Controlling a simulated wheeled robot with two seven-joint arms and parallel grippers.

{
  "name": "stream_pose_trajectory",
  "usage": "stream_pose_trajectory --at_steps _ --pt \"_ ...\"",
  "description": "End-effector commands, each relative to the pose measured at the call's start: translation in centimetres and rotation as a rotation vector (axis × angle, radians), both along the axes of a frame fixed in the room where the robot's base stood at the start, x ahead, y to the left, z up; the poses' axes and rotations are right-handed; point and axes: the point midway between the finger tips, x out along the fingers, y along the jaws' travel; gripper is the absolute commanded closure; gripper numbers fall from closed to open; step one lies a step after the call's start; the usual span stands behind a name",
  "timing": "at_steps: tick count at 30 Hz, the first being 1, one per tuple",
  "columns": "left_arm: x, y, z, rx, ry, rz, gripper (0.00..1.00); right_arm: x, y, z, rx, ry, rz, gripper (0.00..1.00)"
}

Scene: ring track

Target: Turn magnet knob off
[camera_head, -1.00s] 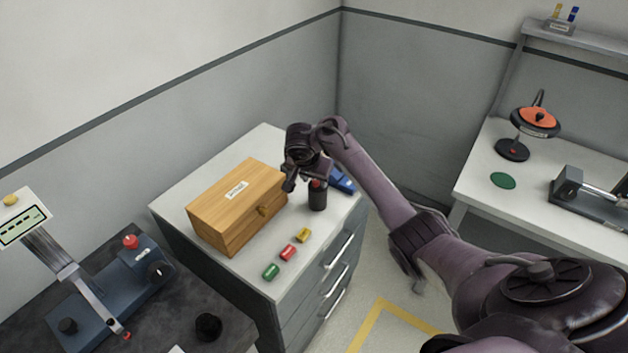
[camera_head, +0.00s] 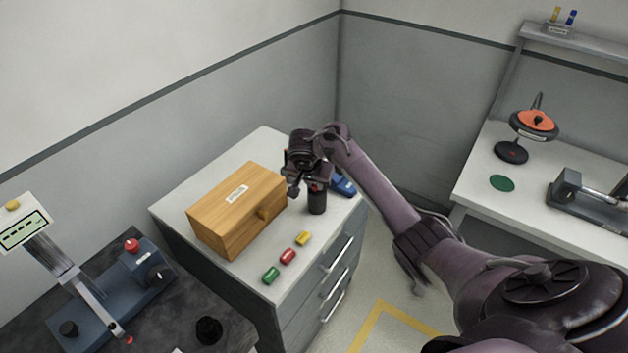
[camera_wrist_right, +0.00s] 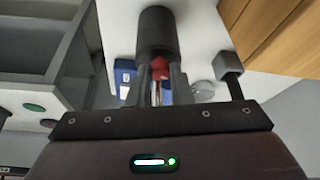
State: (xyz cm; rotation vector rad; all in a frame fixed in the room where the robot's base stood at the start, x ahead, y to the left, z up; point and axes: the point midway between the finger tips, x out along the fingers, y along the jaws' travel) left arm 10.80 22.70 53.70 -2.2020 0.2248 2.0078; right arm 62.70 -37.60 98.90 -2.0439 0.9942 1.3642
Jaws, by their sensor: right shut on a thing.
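A black upright cylinder (camera_head: 317,203) with a red knob (camera_head: 314,187) on its top stands on the white-topped drawer cabinet (camera_head: 185,195). My right gripper (camera_head: 311,183) is directly over it, its fingers around the red top and partly hiding it. In the right wrist view the red knob (camera_wrist_right: 159,69) is between the fingertips, with the black cylinder (camera_wrist_right: 157,32) beyond; the gripper (camera_wrist_right: 160,75) is shut on this knob. I cannot tell from any label whether it is the magnet knob. My left gripper is not in view.
A wooden box (camera_head: 238,210) stands close left of the cylinder, and a blue object (camera_head: 343,185) lies behind. Green, red and yellow pieces (camera_head: 287,257) lie in front. A blue device (camera_head: 120,295) with knobs stands on the dark bench. Another white table (camera_head: 480,165) is at right.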

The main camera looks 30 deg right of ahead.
Motion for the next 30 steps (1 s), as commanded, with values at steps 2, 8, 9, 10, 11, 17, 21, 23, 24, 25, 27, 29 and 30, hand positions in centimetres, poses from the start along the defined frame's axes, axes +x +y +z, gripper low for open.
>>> stream_pose_trajectory --at_steps 2,8,9,10,11,17,21,23,24,25,27,29,30 --pt "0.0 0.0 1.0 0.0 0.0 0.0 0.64 -0.2 -0.1 0.4 -0.002 0.002 0.048 1.0" --pt "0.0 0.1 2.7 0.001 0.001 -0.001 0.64 -0.3 -0.2 0.4 -0.002 0.004 0.2 1.0" --pt "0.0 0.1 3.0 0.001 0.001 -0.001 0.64 -0.3 -0.2 0.4 -0.001 0.003 0.231 1.0" --pt "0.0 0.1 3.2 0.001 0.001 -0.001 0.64 -0.3 -0.3 0.4 -0.002 0.004 0.254 1.0" --pt "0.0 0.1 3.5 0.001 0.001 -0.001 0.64 -0.3 -0.3 0.4 -0.001 0.003 0.278 1.0" --pt "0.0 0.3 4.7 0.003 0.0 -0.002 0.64 -0.4 -0.3 0.3 0.0 0.003 0.414 1.0" --pt "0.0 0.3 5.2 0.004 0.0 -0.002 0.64 -0.3 -0.4 0.2 0.0 0.001 0.487 1.0" --pt "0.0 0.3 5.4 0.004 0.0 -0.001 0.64 -0.3 -0.4 0.2 0.0 0.002 0.509 1.0" --pt "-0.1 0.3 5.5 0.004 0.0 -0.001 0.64 -0.3 -0.4 0.2 0.0 0.0 0.523 1.0" --pt "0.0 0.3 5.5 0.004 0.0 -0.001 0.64 -0.3 -0.4 0.2 0.0 0.0 0.532 1.0" --pt "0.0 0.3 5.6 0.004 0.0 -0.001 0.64 -0.3 -0.4 0.1 -0.001 0.001 0.547 1.0" --pt "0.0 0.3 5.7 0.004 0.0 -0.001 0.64 -0.3 -0.5 0.1 0.0 0.002 0.556 1.0" --pt "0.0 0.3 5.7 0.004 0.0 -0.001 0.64 -0.3 -0.5 0.1 0.0 0.002 0.561 1.0"
